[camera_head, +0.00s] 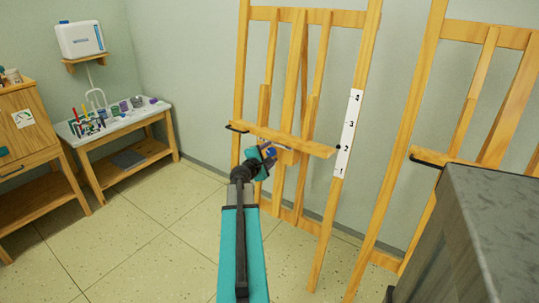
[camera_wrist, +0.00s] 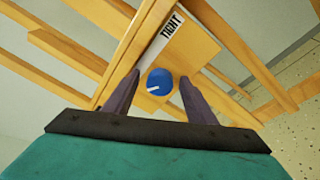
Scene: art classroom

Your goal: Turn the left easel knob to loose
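The left easel (camera_head: 287,130) is a tall wooden frame in the middle of the head view, with a ledge across it. Its knob (camera_wrist: 160,81) is round and blue with a short white mark, and sits on a wooden block beside a white label (camera_wrist: 164,48) reading "TIGHT". The knob also shows small in the head view (camera_head: 271,152), partly covered by my gripper. In the wrist view my gripper (camera_wrist: 156,80) is open, its two dark fingers on either side of the knob, with visible gaps to it. Any "loose" marking is out of sight.
A second easel (camera_head: 480,35) stands at the right. A dark grey block-like surface (camera_head: 490,225) fills the lower right. A white-topped table (camera_head: 120,122) with art supplies and a wooden cabinet (camera_head: 30,125) stand at the left. The floor (camera_head: 150,240) at lower left is clear.

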